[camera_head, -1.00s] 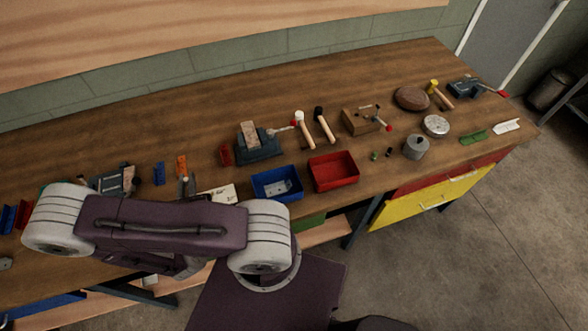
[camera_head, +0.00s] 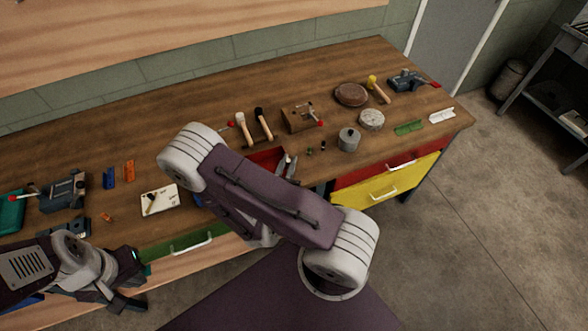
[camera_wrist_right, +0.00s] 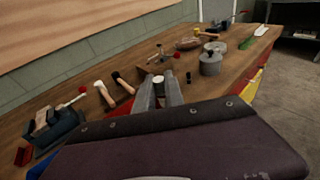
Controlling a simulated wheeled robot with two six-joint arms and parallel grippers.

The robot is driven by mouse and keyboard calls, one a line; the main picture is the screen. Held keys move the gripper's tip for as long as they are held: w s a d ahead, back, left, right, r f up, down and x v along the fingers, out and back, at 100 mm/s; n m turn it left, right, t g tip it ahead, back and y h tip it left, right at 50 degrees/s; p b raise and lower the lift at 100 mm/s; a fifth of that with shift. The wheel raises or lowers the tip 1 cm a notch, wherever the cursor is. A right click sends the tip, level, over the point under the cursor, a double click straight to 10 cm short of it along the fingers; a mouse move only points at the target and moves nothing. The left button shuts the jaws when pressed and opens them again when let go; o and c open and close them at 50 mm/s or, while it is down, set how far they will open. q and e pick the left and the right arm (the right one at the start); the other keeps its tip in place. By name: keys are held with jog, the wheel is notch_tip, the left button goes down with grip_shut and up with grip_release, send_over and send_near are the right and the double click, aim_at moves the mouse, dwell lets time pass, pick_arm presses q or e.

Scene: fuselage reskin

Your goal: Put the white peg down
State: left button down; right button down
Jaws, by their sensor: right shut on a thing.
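My right gripper (camera_head: 287,167) is over the red bin (camera_head: 265,157), whose near part my arm hides. In the right wrist view, its fingers (camera_wrist_right: 159,88) are shut on a small pale round-ended piece (camera_wrist_right: 158,79), which I take to be the white peg. In the head view, the peg cannot be made out between the fingers. My left gripper (camera_head: 130,285) is low at the bench's front edge on the left; its fingertips are too unclear to tell whether they are open.
A white card (camera_head: 160,200) lies left of my right arm. Two mallets (camera_head: 254,126), a wooden block (camera_head: 300,119), a grey weighted cylinder (camera_head: 349,139) and a round tin (camera_head: 371,119) stand beyond and right.

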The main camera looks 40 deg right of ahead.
jog(key=shift+w+a+r, duration=0.15)
jog(key=shift+w+a, duration=0.05)
jog(key=shift+a, duration=0.1)
jog(key=w+f+b, duration=0.1)
jog(key=w+b, duration=0.1)
jog(key=b, duration=0.1)
jog(key=w+f+b, duration=0.1)
jog(key=w+b, duration=0.1)
jog(key=b, duration=0.2)
jog(key=w+f+b, duration=0.2)
jog(key=b, duration=0.2)
jog(key=shift+w+a, duration=0.1)
jog(key=shift+w, duration=0.1)
send_over(269, 170)
notch_tip(269, 170, down, 3)
notch_tip(269, 170, down, 4)
jog(key=shift+a+r, duration=0.1)
jog(key=shift+r, duration=0.15)
jog(key=shift+f, duration=0.3)
jog(key=shift+w, duration=0.1)
